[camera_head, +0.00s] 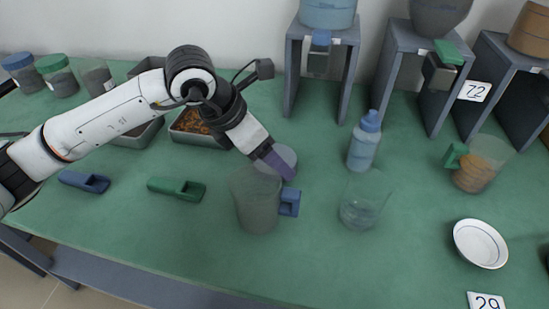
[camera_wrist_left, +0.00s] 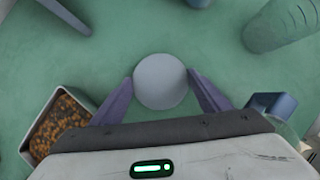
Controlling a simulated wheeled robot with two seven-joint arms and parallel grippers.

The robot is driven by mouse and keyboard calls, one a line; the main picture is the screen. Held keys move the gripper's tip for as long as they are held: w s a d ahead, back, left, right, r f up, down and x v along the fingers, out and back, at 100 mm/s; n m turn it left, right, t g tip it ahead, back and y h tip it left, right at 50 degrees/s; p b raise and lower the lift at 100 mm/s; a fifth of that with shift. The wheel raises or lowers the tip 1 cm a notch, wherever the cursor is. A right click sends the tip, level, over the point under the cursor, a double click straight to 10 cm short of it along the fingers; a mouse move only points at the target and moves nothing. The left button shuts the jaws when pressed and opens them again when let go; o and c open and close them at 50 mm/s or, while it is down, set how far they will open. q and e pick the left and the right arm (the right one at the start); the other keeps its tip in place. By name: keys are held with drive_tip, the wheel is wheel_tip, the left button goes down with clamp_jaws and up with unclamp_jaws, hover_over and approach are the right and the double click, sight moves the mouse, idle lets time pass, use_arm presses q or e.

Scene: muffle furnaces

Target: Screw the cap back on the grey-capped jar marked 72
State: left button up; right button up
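A round grey cap (camera_wrist_left: 160,81) sits between the spread purple fingers of my left gripper (camera_wrist_left: 161,79) in the left wrist view. The fingertips are at its two opposite edges; whether they press on it is unclear. In the head view the cap (camera_head: 289,154) is partly behind my left gripper (camera_head: 277,163). Its height above the table is unclear. A greyish jar (camera_head: 97,74) stands at the back left, beside a green-capped jar (camera_head: 57,75) and a blue-capped jar (camera_head: 21,74); no number on it is readable. My right gripper is not in view.
A glass jug (camera_head: 257,205) with a blue handle stands just in front of my left gripper. A blue bottle (camera_head: 365,142) and a glass beaker (camera_head: 361,208) stand to its right. A tray of brown bits (camera_head: 208,141) lies to its left. A 72 card (camera_head: 473,91) is on a stand.

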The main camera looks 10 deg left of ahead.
use_arm(q)
drive_tip(key=c, duration=0.5)
wheel_tip(320, 180, up, 10)
drive_tip(key=shift+r+p, duration=0.1)
drive_tip(key=shift+p, duration=0.2)
drive_tip(key=shift+c, duration=0.2)
